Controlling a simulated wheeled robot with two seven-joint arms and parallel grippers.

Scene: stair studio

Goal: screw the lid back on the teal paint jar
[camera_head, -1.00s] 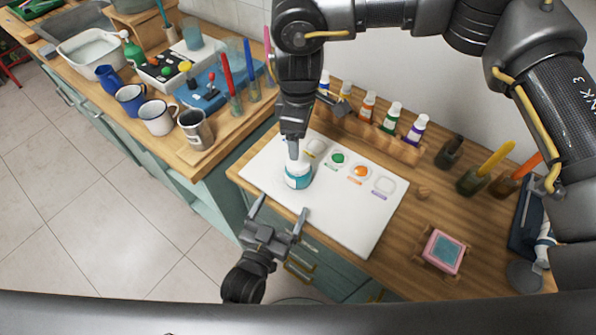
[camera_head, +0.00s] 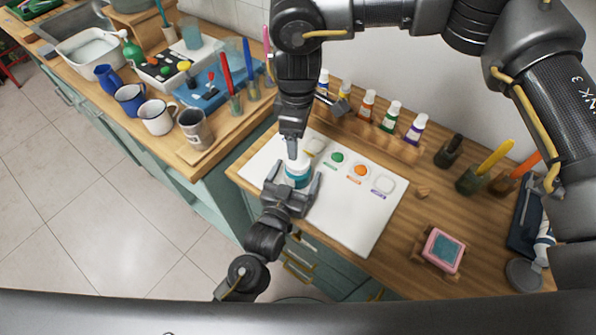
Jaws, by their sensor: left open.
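The teal paint jar (camera_head: 297,181) stands upright on the white sheet on the wooden worktop. Its white top (camera_head: 299,165) shows above the teal band; whether this is the lid or the rim I cannot tell. My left gripper (camera_head: 294,177) is open, with one finger on each side of the jar; I cannot tell whether they touch it. My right gripper (camera_head: 293,152) points down from above, its tip at the jar's top. It is seen edge-on, so its jaws and anything between them are hidden.
The white sheet (camera_head: 345,225) has paint wells along its far side. Several paint tubes (camera_head: 389,116) stand in a wooden rack behind. A pink-rimmed box (camera_head: 443,249) and brush jars (camera_head: 474,180) are to the right. Mugs (camera_head: 158,117) line the left counter.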

